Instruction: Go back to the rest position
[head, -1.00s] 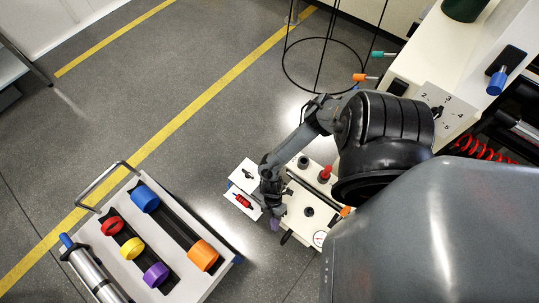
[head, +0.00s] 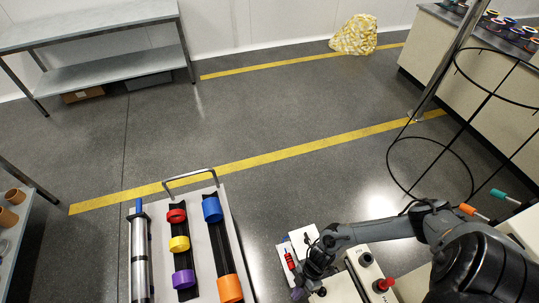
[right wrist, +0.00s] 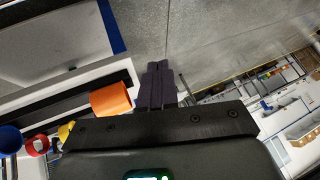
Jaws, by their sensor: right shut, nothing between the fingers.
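My right gripper (head: 299,292) is at the lower middle of the head view, beside a white machine top and a small white board. In the right wrist view its dark purple fingers (right wrist: 158,84) are together with nothing between them. My right arm (head: 375,232) reaches in from the right and bends down to the gripper. My left arm and left gripper are in neither view.
A white cart (head: 219,195) with coloured rings on dark rails stands left of the gripper. The white board (head: 303,240) carries a red item. A black wire stand (head: 432,150) rises at right. A shelf (head: 100,75) stands far left.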

